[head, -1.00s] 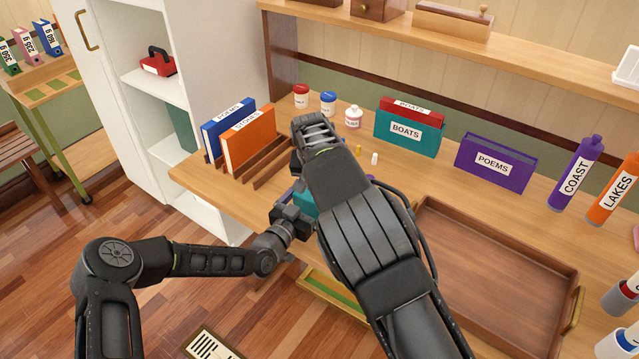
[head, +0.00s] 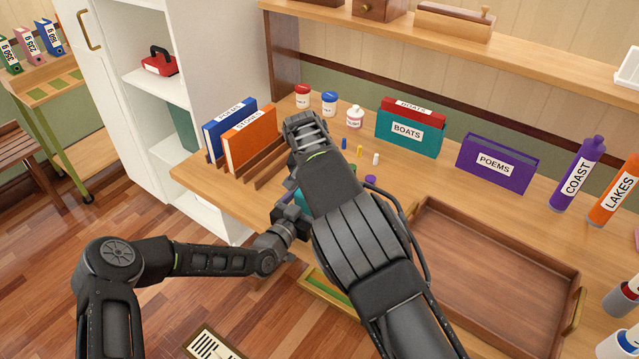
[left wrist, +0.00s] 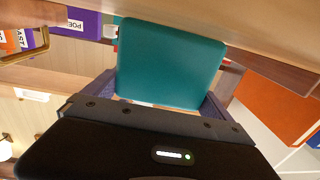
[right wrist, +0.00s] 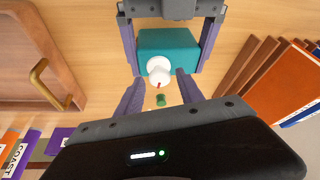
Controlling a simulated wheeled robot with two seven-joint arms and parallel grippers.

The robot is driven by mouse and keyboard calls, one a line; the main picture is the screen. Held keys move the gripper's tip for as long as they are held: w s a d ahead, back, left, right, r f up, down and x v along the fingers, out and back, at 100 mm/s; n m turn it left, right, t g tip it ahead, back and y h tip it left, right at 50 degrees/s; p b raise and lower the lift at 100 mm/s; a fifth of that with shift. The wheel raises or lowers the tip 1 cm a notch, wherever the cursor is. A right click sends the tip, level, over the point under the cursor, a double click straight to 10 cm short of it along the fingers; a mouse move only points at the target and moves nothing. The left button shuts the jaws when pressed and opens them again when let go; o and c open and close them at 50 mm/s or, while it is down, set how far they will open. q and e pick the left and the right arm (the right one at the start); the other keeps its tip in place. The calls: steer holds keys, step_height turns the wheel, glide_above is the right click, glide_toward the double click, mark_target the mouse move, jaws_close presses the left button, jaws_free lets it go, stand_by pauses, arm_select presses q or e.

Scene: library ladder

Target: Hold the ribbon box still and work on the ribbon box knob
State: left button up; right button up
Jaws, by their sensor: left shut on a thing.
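The ribbon box is a teal block; it fills the middle of the left wrist view (left wrist: 170,62) and shows in the right wrist view (right wrist: 180,50). My left gripper (head: 288,218) is shut on it, one finger on each side, at the table's front edge. A white round knob (right wrist: 158,68) with a small red mark is on the box face towards my right gripper. My right gripper (right wrist: 160,80) is open, its fingertips either side of the knob with gaps showing. In the head view, my right arm hides most of the box and the knob.
Brown slotted racks (head: 265,160) with the blue and orange books stand left of the box. Several small coloured pegs (head: 360,151) stand behind. A wooden tray (head: 490,265) lies to the right. BOATS (head: 407,132) and POEMS (head: 495,162) holders stand at the back.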

steer(key=shift+o, duration=0.5)
steer(key=shift+s+a+r, duration=0.1)
steer(key=shift+s+r, duration=0.05)
steer(key=shift+r, duration=0.4)
steer(key=v, duration=1.1)
steer(key=shift+f, duration=0.1)
arm_select(q)
steer(key=o, duration=1.2)
